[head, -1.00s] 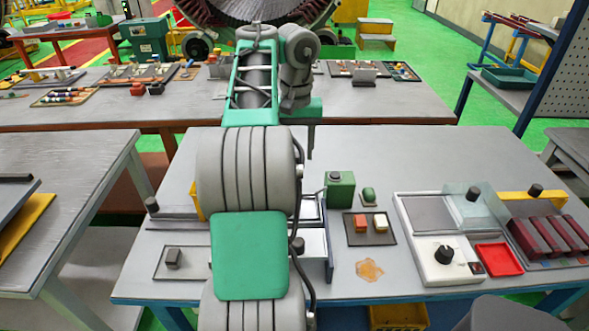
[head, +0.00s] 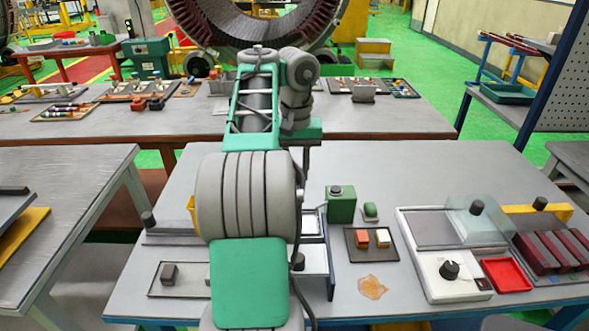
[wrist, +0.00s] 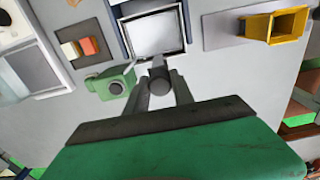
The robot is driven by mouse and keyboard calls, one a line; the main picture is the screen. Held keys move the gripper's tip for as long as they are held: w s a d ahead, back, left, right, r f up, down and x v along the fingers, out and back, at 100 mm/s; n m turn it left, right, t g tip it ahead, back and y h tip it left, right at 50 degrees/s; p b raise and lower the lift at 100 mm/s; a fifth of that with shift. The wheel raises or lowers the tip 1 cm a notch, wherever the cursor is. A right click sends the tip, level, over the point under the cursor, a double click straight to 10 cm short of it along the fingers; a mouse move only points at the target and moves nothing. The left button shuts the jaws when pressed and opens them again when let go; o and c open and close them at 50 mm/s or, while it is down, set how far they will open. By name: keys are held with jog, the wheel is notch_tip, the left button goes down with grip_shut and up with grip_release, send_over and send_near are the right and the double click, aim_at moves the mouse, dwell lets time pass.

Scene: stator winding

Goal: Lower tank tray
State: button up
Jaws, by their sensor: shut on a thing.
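The tank tray appears to be the pale square tray (wrist: 153,34) inside a dark frame, just ahead of my gripper in the wrist view. In the head view, part of a pale tray (head: 314,259) shows to the right of my arm, which hides the rest. My gripper (wrist: 160,76) is shut on a dark grey round knob (wrist: 159,83), between its two fingers. The knob stands at the near edge of the tray in the wrist view; I cannot tell whether it joins the tray or how high it is. In the head view, my gripper is hidden behind my arm.
A green box (head: 341,206) stands close right of the pale tray. A dark tray with orange and white blocks (head: 371,244) and an amber patch (head: 372,287) lie farther right. A yellow open bin (wrist: 277,25) is at upper right in the wrist view. Bare tabletop lies behind them.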

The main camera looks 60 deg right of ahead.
aim_at(296, 186)
jog(key=shift+f+b, duration=2.55)
jog(key=shift+b, duration=0.05)
jog(key=o, duration=0.9)
jog(key=shift+o, duration=0.2)
jog(key=shift+r, duration=0.1)
notch_tip(296, 186, up, 6)
jog(key=p, duration=0.6)
